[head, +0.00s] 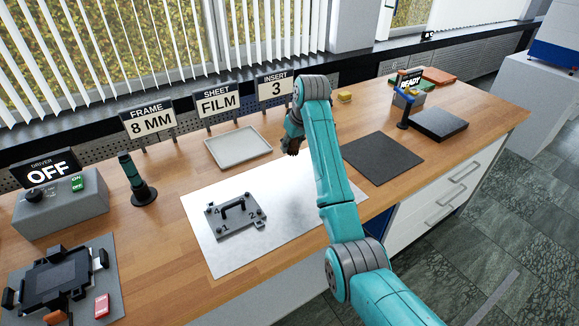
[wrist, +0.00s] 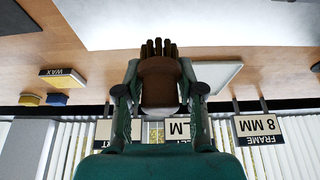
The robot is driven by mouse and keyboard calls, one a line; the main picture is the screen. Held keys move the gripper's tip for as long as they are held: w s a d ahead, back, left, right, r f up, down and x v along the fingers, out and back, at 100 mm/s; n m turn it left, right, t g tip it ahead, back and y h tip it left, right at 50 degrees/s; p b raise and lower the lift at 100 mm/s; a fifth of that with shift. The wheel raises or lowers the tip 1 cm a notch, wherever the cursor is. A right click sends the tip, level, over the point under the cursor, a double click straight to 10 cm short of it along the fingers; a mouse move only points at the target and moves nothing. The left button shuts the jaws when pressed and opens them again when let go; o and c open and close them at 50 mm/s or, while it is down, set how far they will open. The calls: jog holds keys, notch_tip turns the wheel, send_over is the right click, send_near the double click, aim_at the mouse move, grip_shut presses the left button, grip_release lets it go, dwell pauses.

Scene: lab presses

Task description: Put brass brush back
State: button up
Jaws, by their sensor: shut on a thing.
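The brass brush (wrist: 159,72) shows in the wrist view as a brown block with dark bristle tufts at its far end. My gripper (wrist: 160,95) is shut on it, with one finger on each side of the block. In the head view my gripper (head: 291,142) hangs over the wooden bench, just right of the grey tray (head: 238,147) and behind the white sheet (head: 190,205). The brush is small and dark there and hard to tell from the fingers. I cannot tell its exact height above the bench.
Signs for frame (head: 148,117), sheet (head: 218,99) and insert (head: 276,87) stand along the back. A dark mat (head: 383,158) lies right of my arm. A yellow block (head: 345,97) sits at the back.

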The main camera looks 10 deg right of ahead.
aim_at(289, 172)
notch_tip(289, 172, down, 10)
jog(key=shift+r, duration=0.15)
dwell(0.3)
jog(key=o, duration=1.1)
jog(key=v, duration=1.2)
